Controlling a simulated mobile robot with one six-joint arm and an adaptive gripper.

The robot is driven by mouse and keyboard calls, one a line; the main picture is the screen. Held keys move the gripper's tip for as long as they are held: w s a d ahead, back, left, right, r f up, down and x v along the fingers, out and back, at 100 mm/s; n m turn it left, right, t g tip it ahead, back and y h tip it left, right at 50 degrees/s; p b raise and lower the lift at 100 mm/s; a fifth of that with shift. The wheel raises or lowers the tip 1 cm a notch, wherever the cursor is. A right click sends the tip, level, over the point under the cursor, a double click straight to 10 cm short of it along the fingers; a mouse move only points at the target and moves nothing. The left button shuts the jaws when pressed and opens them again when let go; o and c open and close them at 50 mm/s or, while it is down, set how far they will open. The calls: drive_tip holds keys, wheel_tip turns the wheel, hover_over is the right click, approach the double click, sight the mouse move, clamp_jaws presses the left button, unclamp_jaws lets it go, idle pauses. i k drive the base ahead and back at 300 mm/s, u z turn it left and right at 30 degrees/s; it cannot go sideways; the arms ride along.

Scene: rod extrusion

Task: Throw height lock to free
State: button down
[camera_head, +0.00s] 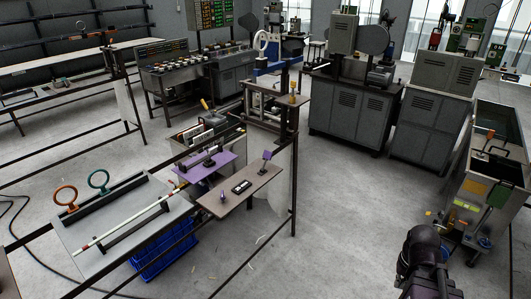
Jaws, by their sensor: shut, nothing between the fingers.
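My gripper (422,240) shows as a dark, rounded shape at the bottom right, above the bare floor and apart from every machine. It is shut and empty; its fingertips are hard to make out from behind. No part is clearly marked as the height lock. A stand with a white handwheel (260,44) and a blue body (277,66) is at the back centre. A purple plate (205,165) with a dark fixture is at the middle left. Lock positions cannot be read.
A grey table (130,257) with a long rod and orange and green rings is at the front left, a blue crate (165,250) under it. Grey cabinets (352,112) stand behind. A metal cart (480,180) is at the right. The centre-right floor is clear.

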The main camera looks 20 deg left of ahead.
sight(268, 155)
drive_tip(key=u, duration=0.4)
drive_tip(key=i, duration=1.25)
drive_tip(key=u, duration=0.35)
